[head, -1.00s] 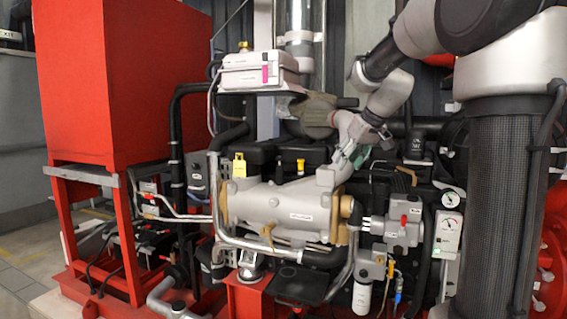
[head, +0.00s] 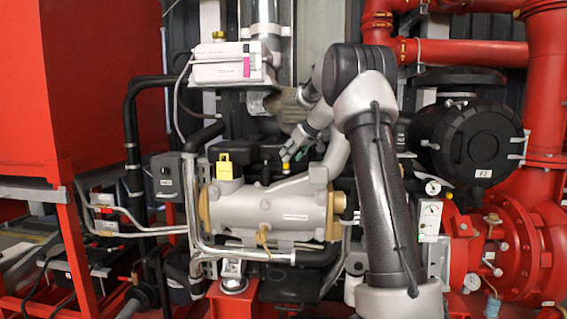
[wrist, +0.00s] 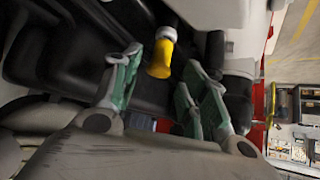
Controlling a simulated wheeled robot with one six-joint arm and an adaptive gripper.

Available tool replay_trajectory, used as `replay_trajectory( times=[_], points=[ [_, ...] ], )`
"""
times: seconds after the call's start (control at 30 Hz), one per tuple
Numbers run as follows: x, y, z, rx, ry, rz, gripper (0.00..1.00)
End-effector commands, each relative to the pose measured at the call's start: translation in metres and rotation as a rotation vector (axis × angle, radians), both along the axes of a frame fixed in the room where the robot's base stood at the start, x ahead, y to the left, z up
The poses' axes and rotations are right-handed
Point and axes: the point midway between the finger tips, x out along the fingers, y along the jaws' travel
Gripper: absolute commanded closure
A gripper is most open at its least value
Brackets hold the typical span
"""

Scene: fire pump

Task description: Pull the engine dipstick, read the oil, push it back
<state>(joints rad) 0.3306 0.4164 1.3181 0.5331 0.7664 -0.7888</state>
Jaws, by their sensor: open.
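A small yellow handle with a pale end, which looks like the dipstick's (head: 285,168), stands behind the grey cylindrical housing (head: 270,211) on the engine. My gripper (head: 292,154) is open and empty, close to the handle in the head view. I cannot tell how far in depth the fingertips are from it. The stick below the handle is hidden, and no oil mark shows.
A white box (head: 233,68) sits above. A black round filter housing (head: 467,140) and red pipes (head: 475,52) are at right. A red tank (head: 75,80) fills the left. Hoses crowd the engine.

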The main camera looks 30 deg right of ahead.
Motion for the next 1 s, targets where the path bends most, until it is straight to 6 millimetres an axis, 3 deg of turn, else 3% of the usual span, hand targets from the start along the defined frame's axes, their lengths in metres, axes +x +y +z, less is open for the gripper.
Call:
replay_trajectory(
  times=[0.3,0.63,0.87,1.0],
  points=[
    [0.032,0.007,-0.033,0.001,0.001,-0.001,0.56],
    [0.035,0.007,-0.036,0.001,0.0,-0.001,0.56],
    [0.035,0.007,-0.036,0.001,0.0,-0.001,0.97],
    [0.035,0.007,-0.036,0.001,0.0,-0.001,1.0]
  ],
)
